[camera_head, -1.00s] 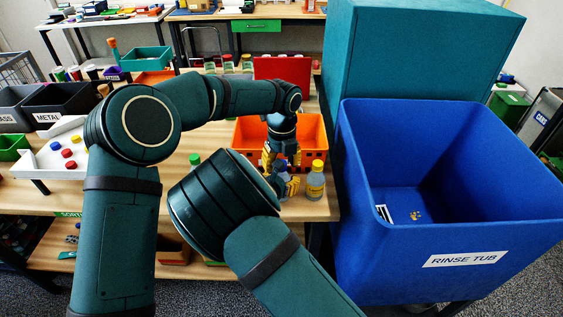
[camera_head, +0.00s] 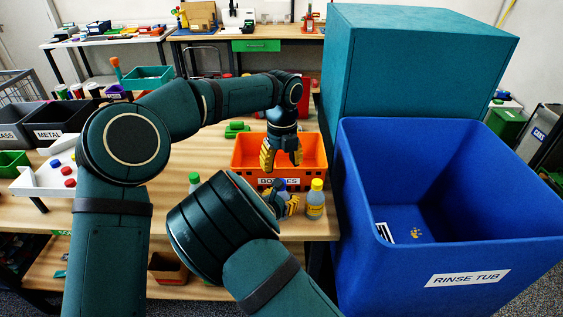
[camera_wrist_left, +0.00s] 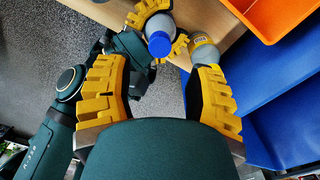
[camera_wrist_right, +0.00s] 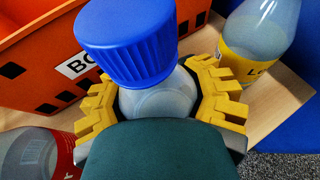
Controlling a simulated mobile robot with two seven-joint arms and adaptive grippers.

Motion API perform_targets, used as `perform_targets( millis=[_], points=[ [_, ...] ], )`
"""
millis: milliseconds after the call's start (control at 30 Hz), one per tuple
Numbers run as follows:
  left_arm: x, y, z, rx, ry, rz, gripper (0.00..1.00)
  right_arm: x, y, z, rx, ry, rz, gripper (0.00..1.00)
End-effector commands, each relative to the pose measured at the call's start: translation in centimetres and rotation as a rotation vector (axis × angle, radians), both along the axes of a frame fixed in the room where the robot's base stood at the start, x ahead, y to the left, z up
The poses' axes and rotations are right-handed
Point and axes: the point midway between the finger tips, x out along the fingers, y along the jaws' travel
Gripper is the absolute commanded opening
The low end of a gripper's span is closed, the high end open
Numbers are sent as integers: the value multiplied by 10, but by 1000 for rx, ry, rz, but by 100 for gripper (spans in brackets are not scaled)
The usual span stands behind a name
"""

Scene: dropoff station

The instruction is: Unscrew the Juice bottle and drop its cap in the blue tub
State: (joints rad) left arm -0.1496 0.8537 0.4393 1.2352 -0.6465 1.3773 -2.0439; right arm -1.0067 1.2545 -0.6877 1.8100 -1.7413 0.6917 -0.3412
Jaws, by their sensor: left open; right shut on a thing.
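My right gripper (camera_head: 287,204) is shut around a clear bottle (camera_wrist_right: 158,104) with a ribbed blue cap (camera_wrist_right: 127,40). The bottle stands upright at the table's front edge and its label is hidden, so I cannot read whether it says Juice. The blue cap also shows in the left wrist view (camera_wrist_left: 160,46), on the bottle. My left gripper (camera_head: 282,163) is open and empty, pointing down above and apart from the cap; its yellow fingers show in the left wrist view (camera_wrist_left: 160,95). The blue tub (camera_head: 400,265), marked RINSE TUB, stands at the right.
A yellow-capped bottle (camera_head: 315,200) stands close right of the held one. A green-capped bottle (camera_head: 194,182) stands to the left. An orange crate (camera_head: 245,152) is just behind. A teal block (camera_head: 420,60) rises behind the tub. A white tray (camera_head: 38,182) with caps is far left.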

Motion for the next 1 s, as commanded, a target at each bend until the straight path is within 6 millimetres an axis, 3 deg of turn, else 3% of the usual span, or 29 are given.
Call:
perform_targets(
  millis=[400, 833, 867, 1000],
  points=[
    [-2, 2, -58, 1, 2, 1, 55, 0, 0, 0, 0, 0, 0, 0],
    [-2, 1, -67, 1, 0, 0, 55, 0, 0, 0, 0, 0, 0, 0],
    [-2, 1, -67, 1, 0, 0, 50, 0, 0, 0, 0, 0, 0, 0],
    [-2, 1, -67, 1, 0, 0, 1, 0, 0, 0, 0, 0, 0, 0]
  ],
)
